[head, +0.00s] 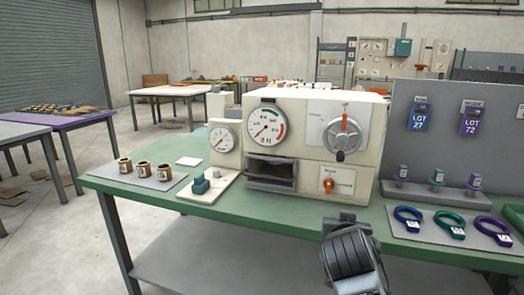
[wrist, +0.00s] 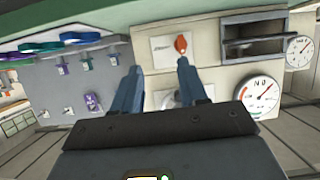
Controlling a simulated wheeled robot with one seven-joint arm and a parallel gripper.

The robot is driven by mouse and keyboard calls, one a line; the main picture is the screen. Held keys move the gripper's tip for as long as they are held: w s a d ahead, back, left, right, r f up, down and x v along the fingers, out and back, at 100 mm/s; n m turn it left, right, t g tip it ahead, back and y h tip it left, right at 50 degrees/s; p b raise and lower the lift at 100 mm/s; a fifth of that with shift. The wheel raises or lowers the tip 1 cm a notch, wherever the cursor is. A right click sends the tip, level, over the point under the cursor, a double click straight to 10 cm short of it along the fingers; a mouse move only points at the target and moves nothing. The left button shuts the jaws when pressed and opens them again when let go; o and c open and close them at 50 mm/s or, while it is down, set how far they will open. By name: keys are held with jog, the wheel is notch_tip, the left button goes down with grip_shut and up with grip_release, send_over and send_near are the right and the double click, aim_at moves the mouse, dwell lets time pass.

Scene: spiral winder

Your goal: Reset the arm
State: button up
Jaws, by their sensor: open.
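My gripper (wrist: 159,66) shows in the wrist view as two blue-grey fingers, spread apart with nothing between them. Behind the fingers is the cream machine front, seen upside down, with its orange-red valve handle (wrist: 181,45) near the right fingertip. In the head view a dark ribbed part of my arm rises at the bottom, in front of the green bench (head: 270,226). My fingertips cannot be made out there. The cream machine (head: 312,108) stands on the bench beyond my arm, with a dial gauge (head: 266,124), a grey handwheel (head: 342,136) and an open dark slot (head: 271,172).
Three brown cups (head: 143,170) stand on a grey mat at the left. A teal block sits on a small plate (head: 207,188). Coloured rings (head: 449,224) lie on a mat at the right, before a grey panel (head: 450,110) with tags. Bench space between is clear.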

jog(key=s+d+f+n+y, duration=0.1)
jog(key=s+f, duration=0.4)
jog(key=s, duration=0.4)
jog(key=s+d+f+n+y, duration=0.1)
jog(key=s+f, duration=0.4)
jog(key=s, duration=0.4)
jog(key=s+f+n+y, duration=0.15)
jog(key=s+f, duration=0.35)
jog(key=s, duration=0.5)
jog(key=s+r, duration=0.4)
jog(key=s, duration=0.4)
jog(key=s+r+t, duration=0.1)
jog(key=s+r, duration=0.3)
jog(key=s, duration=0.5)
jog(key=s+r, duration=0.4)
jog(key=s, duration=0.5)
jog(key=shift+s+d+t+y, duration=0.15)
jog(key=shift+s+t+y, duration=0.05)
jog(key=shift+t+y, duration=0.2)
